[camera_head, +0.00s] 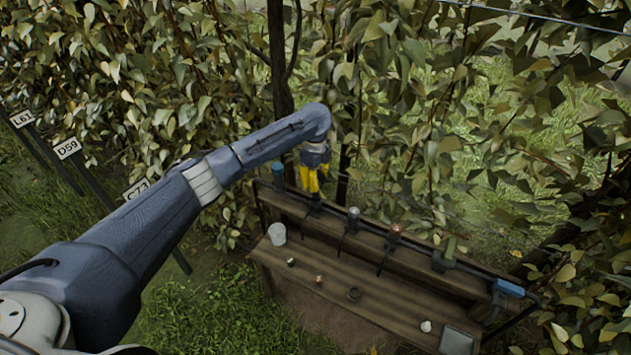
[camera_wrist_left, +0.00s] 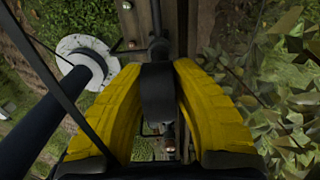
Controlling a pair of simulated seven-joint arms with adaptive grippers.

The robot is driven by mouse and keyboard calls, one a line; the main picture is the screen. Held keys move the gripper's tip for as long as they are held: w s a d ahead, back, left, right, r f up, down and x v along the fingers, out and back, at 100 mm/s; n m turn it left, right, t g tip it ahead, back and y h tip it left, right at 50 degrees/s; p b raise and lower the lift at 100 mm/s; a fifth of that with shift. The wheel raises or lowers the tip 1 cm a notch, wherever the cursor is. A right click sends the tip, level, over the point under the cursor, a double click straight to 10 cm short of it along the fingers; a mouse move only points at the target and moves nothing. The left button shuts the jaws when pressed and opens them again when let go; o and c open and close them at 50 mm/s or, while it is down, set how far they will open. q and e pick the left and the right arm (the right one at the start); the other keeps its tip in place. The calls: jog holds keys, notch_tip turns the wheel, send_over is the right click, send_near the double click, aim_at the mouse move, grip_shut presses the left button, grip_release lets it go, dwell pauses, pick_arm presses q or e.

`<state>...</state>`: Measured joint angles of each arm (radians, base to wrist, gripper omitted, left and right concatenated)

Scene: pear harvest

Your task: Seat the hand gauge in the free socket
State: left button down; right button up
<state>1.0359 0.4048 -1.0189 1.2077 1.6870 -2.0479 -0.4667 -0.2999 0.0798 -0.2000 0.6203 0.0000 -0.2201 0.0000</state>
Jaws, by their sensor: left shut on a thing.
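My left gripper (camera_head: 312,184) has yellow fingers and is over the left part of the wooden bench's back rail. In the left wrist view the gripper (camera_wrist_left: 158,80) is shut on a dark round-bodied thing (camera_wrist_left: 157,98), which looks like the hand gauge. A dark rod lies beyond it. In the head view a dark piece (camera_head: 315,207) shows just below the fingers at the rail. I cannot tell whether the gauge touches or sits in a socket there; the fingers hide most of it. My right gripper is not in view.
Along the rail stand a blue-topped item (camera_head: 278,172), a grey-topped one (camera_head: 353,214), a reddish one (camera_head: 395,231) and a green one (camera_head: 449,248). A blue piece (camera_head: 509,288) is at the right end. Foliage surrounds the bench.

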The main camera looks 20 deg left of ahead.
pick_arm(q)
jog(key=shift+f, duration=1.25)
dwell(1.0)
jog(key=c, duration=1.1)
grip_release()
jog(key=shift+r, duration=6)
